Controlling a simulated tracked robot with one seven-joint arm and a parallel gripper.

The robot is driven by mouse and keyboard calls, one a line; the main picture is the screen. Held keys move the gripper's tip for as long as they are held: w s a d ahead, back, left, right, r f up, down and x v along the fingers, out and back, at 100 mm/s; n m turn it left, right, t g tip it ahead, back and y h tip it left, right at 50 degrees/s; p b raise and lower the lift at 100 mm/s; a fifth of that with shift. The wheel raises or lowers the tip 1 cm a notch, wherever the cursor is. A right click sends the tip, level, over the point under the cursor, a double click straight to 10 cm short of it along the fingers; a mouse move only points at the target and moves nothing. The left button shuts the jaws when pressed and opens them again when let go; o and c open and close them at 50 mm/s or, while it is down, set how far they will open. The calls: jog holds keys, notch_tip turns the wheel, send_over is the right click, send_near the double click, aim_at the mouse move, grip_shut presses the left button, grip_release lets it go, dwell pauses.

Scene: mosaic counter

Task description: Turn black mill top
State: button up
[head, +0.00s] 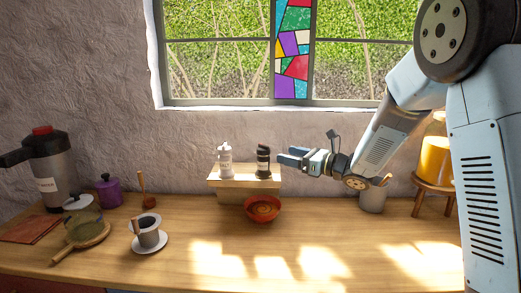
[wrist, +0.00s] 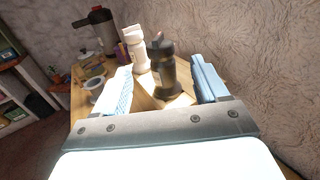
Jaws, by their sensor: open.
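The black mill (head: 263,161) stands upright on the right part of a small wooden riser (head: 240,183) against the wall. A white mill (head: 225,160) stands to its left on the same riser. My gripper (head: 286,157) is just right of the black mill, pointing left at about its height. In the wrist view, the black mill (wrist: 162,72) shows between the two open blue-grey fingers, nearer the right one. The white mill (wrist: 136,50) shows behind and left of it. My gripper is open and holds nothing; I cannot tell whether a finger touches the mill.
An orange-red bowl (head: 262,209) sits in front of the riser. A cup on a saucer (head: 150,244), a purple pot (head: 109,191) and a large dispenser (head: 52,170) are at left. A grey utensil crock (head: 373,198) and a jar stand (head: 433,188) are at right. The front counter centre is clear.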

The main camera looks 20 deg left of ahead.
aim_at(263, 147)
jog(key=x, duration=1.2)
jog(key=shift+c, duration=0.2)
jog(key=c, duration=0.9)
jog(key=shift+d, duration=0.1)
jog(key=shift+c, duration=0.2)
jog(key=shift+m+t, duration=0.4)
jog(key=shift+t, duration=0.2)
jog(key=shift+w+m+t+h, duration=0.15)
jog(key=shift+m+t+h, duration=1)
jog(key=shift+t, duration=0.45)
jog(key=shift+w+m+t+h, duration=0.1)
jog(key=shift+m+t+h, duration=1.05)
jog(key=shift+t, duration=0.45)
jog(key=shift+m, duration=0.3)
jog(key=shift+w+d+m+t+h, duration=0.15)
jog(key=shift+m+t+h, duration=0.8)
jog(key=shift+h, duration=0.5)
jog(key=shift+d+m+t+h, duration=0.1)
jog(key=shift+m+t+h, duration=0.55)
jog(key=shift+m+h, duration=0.65)
jog(key=shift+w+d+m+t+h, duration=0.15)
jog(key=shift+m+t+h, duration=0.7)
jog(key=shift+h, duration=0.8)
